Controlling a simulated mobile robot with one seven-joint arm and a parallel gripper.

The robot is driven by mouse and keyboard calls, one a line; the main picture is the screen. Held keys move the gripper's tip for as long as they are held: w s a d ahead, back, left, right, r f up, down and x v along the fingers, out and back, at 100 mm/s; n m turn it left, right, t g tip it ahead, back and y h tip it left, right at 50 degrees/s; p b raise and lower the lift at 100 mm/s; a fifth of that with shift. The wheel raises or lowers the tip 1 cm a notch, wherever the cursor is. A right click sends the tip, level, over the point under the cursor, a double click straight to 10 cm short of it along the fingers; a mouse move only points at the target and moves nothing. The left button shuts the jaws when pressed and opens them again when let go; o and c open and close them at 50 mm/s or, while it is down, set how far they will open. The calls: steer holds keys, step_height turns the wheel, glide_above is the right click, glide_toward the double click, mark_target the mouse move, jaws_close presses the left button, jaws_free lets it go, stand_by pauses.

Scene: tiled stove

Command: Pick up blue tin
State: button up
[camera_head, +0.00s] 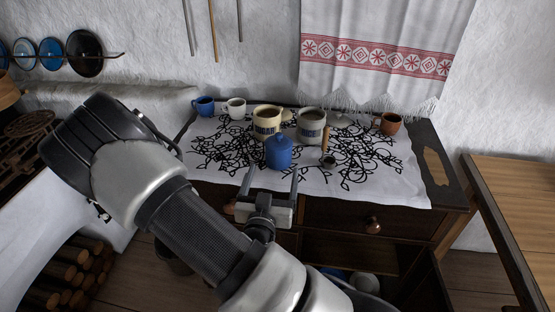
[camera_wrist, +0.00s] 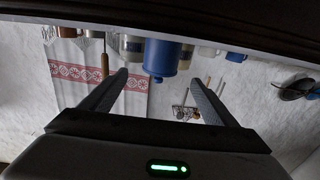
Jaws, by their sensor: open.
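The blue tin (camera_head: 278,153), with a small lid knob, stands upright on the white patterned cloth (camera_head: 400,180) near the front edge of the dresser. It also shows in the wrist view (camera_wrist: 162,58), where the scene appears upside down and the tin lies between and beyond the finger ends. My gripper (camera_head: 272,174) is open and empty in front of the tin, with its two fingers pointing toward it. In the wrist view, the open fingers (camera_wrist: 160,80) are spread wider than the tin. I cannot tell whether either fingertip touches the tin.
Close behind the tin stand a cream sugar pot (camera_head: 267,120) and a grey lettered pot (camera_head: 311,126). A wooden-handled utensil (camera_head: 326,140) is to its right. Blue (camera_head: 204,106) and white (camera_head: 236,108) mugs stand back left, a brown cup (camera_head: 390,123) back right. An embroidered towel (camera_head: 380,55) hangs behind.

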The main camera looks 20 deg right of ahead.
mark_target(278, 156)
steer(key=b+x, duration=0.1)
steer(key=b, duration=0.2)
steer(key=b+x, duration=0.2)
steer(key=b, duration=0.1)
steer(key=shift+w+f, duration=0.15)
steer(key=shift+f, duration=0.25)
steer(key=x, duration=0.2)
steer(key=b+x, duration=0.1)
steer(key=x, duration=0.4)
steer(key=shift+d+r, duration=0.1)
steer(key=shift+r, duration=0.3)
steer(key=shift+b+x, duration=0.6)
steer(key=shift+x, duration=2.3)
steer(key=shift+w, duration=0.1)
steer(key=c, duration=1.3)
